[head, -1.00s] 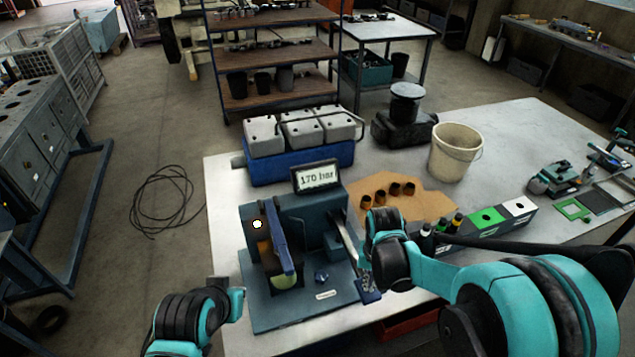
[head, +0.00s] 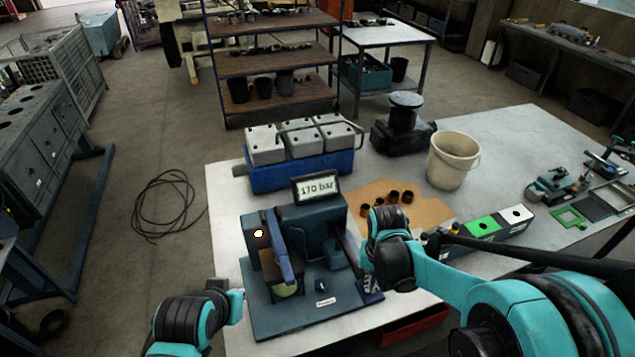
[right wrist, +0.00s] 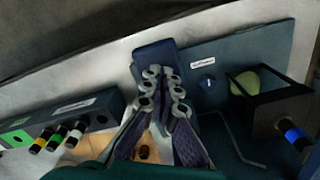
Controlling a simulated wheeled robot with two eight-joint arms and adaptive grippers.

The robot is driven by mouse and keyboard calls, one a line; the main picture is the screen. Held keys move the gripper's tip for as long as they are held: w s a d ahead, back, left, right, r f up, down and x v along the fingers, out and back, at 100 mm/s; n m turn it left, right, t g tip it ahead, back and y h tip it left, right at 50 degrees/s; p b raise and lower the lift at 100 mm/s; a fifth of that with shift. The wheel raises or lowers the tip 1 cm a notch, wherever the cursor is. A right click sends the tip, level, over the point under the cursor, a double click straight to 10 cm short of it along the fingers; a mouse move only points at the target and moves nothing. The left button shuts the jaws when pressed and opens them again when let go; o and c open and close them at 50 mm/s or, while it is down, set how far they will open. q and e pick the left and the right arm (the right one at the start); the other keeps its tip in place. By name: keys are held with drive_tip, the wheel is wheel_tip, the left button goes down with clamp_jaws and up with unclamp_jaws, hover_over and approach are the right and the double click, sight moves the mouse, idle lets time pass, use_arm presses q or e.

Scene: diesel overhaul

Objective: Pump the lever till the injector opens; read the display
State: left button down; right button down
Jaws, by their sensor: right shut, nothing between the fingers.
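The injector tester's display (head: 318,187) reads "170 bar". A pale lamp (head: 258,233) glows on the tester's left block. The injector (head: 281,246), dark with a blue section, stands on the tester above a greenish bowl (head: 284,289); its blue ring shows in the right wrist view (right wrist: 291,132). The dark lever (head: 347,248) slopes down the tester's right side. My right gripper (right wrist: 162,75) is shut and empty, its fingertips over a dark blue pad (right wrist: 155,55); whether they touch it is unclear. My left gripper (head: 229,293) hangs left of the tester, its opening unclear.
A blue crate (head: 300,175) with grey-topped units stands behind the tester. Brown cups (head: 393,197) lie on cardboard to the right. A bucket (head: 452,160) and a rack with green and white sections (head: 482,228) stand farther right. The left table edge is close.

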use_arm(q)
drive_tip(key=shift+r, duration=0.5)
use_arm(e)
drive_tip(key=shift+s+r, duration=0.1)
drive_tip(key=shift+r, duration=0.6)
